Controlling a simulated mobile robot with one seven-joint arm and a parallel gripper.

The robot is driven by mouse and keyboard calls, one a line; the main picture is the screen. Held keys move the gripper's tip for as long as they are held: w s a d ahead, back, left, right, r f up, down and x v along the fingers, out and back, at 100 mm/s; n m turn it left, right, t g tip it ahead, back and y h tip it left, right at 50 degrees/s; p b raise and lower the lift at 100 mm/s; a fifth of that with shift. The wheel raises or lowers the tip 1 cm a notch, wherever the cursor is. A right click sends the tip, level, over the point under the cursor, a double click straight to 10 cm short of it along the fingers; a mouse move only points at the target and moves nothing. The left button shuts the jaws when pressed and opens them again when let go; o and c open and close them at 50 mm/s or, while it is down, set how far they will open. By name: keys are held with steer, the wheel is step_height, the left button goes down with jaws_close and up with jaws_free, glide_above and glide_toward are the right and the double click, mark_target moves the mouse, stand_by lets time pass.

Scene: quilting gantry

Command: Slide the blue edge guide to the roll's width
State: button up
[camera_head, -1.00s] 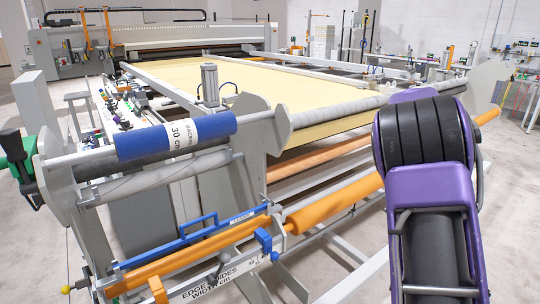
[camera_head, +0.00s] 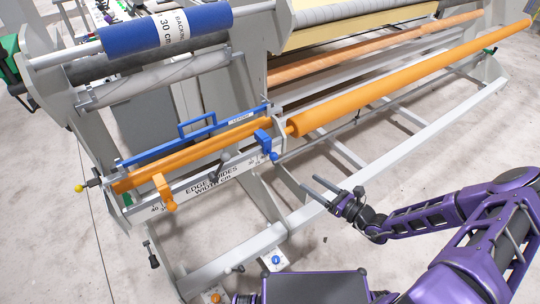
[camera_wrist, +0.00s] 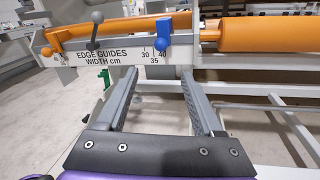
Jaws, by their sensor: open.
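The blue edge guide (camera_head: 264,145) sits at the right end of the edge-guide scale (camera_head: 210,182). In the wrist view the blue guide (camera_wrist: 163,34) stands by the 40 mark, right of the 30 mark. The orange edge guide (camera_head: 163,192) sits at the scale's left end. The blue roll (camera_head: 155,33) above carries a white label reading 30 cm. My gripper (camera_head: 312,187) is open and empty, in front of and to the right of the blue guide, apart from it. In the wrist view my gripper (camera_wrist: 159,75) points toward the scale, its fingers below the blue guide.
A grey lever (camera_wrist: 96,30) stands at the scale between the two guides. A blue handled bar (camera_head: 197,130) runs behind the scale. A long orange roller (camera_head: 400,85) extends right. A grey lower rail (camera_head: 320,205) passes beneath my gripper.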

mark_target(274, 156)
steer(key=x, duration=1.1)
steer(key=b+x, duration=0.1)
steer(key=x, duration=0.5)
steer(key=shift+w+a+r, duration=0.1)
steer(key=shift+w+r, duration=0.15)
steer(key=shift+r, duration=0.05)
jaws_close()
stand_by(0.7)
